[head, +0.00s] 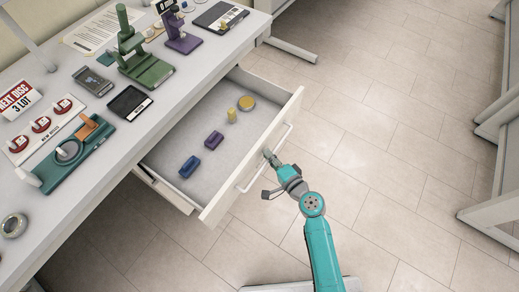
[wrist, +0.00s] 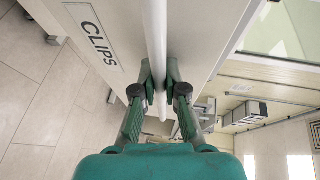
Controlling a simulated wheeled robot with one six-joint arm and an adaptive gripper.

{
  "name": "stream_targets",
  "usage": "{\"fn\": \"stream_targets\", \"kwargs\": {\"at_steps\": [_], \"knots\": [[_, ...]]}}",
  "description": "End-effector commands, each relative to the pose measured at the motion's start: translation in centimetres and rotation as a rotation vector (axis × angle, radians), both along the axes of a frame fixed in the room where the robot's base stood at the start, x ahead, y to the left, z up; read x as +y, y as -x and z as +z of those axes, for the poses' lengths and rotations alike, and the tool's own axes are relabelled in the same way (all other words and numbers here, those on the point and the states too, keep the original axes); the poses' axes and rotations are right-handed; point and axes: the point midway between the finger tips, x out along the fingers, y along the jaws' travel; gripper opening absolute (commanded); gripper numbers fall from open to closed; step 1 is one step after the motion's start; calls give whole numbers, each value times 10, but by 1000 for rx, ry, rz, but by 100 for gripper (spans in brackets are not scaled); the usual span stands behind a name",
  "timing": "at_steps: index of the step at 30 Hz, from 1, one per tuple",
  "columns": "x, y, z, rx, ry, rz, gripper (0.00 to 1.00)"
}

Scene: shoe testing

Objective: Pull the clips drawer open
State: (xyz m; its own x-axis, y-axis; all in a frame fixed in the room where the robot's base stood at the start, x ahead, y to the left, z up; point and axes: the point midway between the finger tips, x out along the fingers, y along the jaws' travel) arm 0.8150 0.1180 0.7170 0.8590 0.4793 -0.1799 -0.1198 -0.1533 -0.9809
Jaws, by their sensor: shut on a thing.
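The clips drawer (head: 218,130) stands pulled out from under the white table, with its inside in view. Two dark clip-like blocks, a yellow cylinder and a round yellow disc lie in it. Its front (wrist: 120,30) carries the label CLIPS (wrist: 92,40) in the wrist view. The bar handle (head: 250,178) runs along the drawer front; it also shows in the wrist view (wrist: 156,40) as a white bar. My gripper (head: 270,158) is at the handle, and in the wrist view its two green fingers (wrist: 160,92) are shut around the bar.
The white table (head: 100,160) holds a green stand (head: 145,65), a purple stand (head: 182,38), a teal fixture (head: 75,150) and small trays. Tiled floor (head: 400,120) is open to the right of the drawer. White frame legs (head: 490,215) stand at the right edge.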

Motion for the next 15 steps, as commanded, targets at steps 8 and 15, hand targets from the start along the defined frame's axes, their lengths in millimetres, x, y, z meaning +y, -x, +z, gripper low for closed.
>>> {"fn": "stream_targets", "kwargs": {"at_steps": [8, 15], "knots": [[-8, 7, -1, 1, 0, 0, 0], [-8, 6, -1, 1, 0, 0, 0]]}}
